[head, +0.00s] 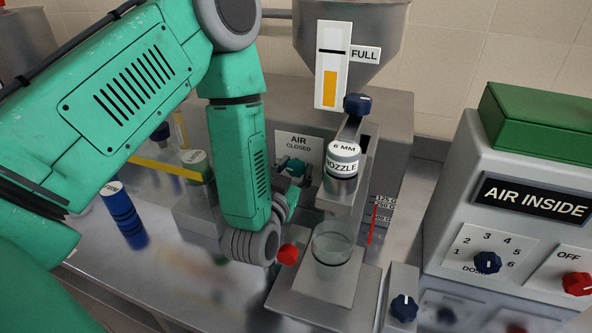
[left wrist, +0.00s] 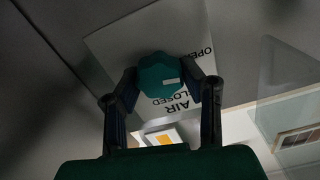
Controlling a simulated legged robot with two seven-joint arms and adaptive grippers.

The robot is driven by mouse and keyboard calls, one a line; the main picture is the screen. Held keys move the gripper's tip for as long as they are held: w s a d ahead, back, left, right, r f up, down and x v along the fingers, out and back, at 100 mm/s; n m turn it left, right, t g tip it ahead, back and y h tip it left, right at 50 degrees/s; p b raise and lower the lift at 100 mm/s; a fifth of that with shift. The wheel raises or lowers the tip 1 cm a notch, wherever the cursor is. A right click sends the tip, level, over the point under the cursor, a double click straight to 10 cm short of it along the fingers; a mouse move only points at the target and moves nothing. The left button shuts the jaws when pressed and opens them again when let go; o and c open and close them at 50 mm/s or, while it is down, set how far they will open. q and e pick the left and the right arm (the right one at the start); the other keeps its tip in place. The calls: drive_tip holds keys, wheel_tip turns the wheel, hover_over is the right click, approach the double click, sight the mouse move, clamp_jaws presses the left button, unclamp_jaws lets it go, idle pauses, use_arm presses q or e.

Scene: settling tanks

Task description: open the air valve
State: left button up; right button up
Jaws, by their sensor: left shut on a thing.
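The air valve is a teal lobed knob (left wrist: 158,72) on a light plate (left wrist: 115,45) marked AIR, OPEN and CLOSED. In the left wrist view my left gripper (left wrist: 168,82) has a finger on each side of the knob and is shut on it. A short white mark shows on the knob's face, on the side nearer the word CLOSED. In the head view the plate (head: 290,143) reads AIR CLOSED, and the knob (head: 296,166) is partly hidden by my left gripper (head: 290,190). My right gripper is not in view.
A nozzle (head: 341,165) marked 6 MM stands right of the valve, above a clear beaker (head: 332,245). A red knob (head: 287,254) sits close below my wrist. A hopper (head: 375,35) is above. A control box (head: 530,165) stands right.

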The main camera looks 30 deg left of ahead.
use_arm(q)
drive_tip(key=shift+n, duration=0.8)
drive_tip(key=o, duration=1.2)
drive_tip(key=shift+c, duration=0.2)
drive_tip(key=shift+s, duration=0.1)
